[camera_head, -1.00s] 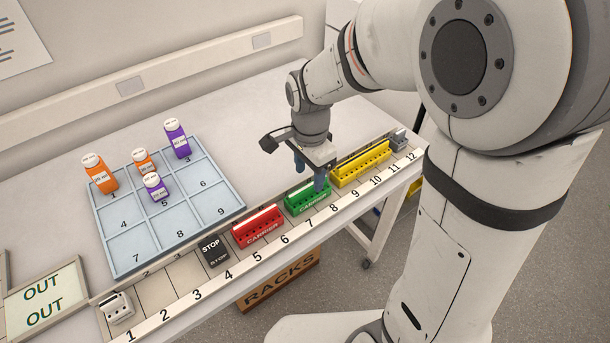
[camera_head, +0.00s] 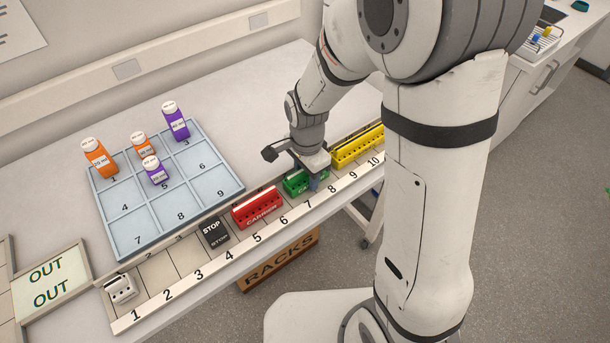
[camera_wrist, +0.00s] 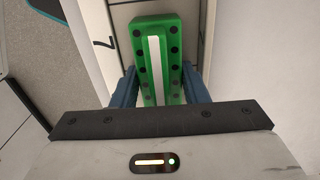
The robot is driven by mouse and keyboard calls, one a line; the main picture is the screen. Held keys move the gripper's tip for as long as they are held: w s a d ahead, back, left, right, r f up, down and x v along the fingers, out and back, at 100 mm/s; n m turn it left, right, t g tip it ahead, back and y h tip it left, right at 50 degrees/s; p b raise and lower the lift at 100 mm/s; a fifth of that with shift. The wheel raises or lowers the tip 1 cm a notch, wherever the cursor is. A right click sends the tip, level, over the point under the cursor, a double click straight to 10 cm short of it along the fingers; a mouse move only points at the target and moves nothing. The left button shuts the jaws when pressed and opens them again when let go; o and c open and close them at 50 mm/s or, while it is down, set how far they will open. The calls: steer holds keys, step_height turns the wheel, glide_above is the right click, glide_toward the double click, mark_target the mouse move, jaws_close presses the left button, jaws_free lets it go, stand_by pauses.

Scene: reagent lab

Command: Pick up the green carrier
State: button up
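The green carrier (camera_head: 294,183) stands in the rack strip near number 7, between the red and yellow carriers. In the wrist view the green carrier (camera_wrist: 155,50) is upright, with a white strip along its top and dark holes on both sides. My gripper (camera_head: 311,180) is down at the carrier. In the wrist view its blue fingers (camera_wrist: 160,84) stand on either side of the carrier, very close to its long sides. I cannot tell whether they press on it. The carrier's near end is hidden behind the gripper body, and the carrier is still down in its place.
A red carrier (camera_head: 257,207) stands close to the left, and a yellow carrier (camera_head: 358,146) to the right. A black STOP block (camera_head: 214,233) and a small white block (camera_head: 122,289) share the strip. Bottles stand on a blue numbered tray (camera_head: 128,238) at left.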

steer(key=c, duration=0.6)
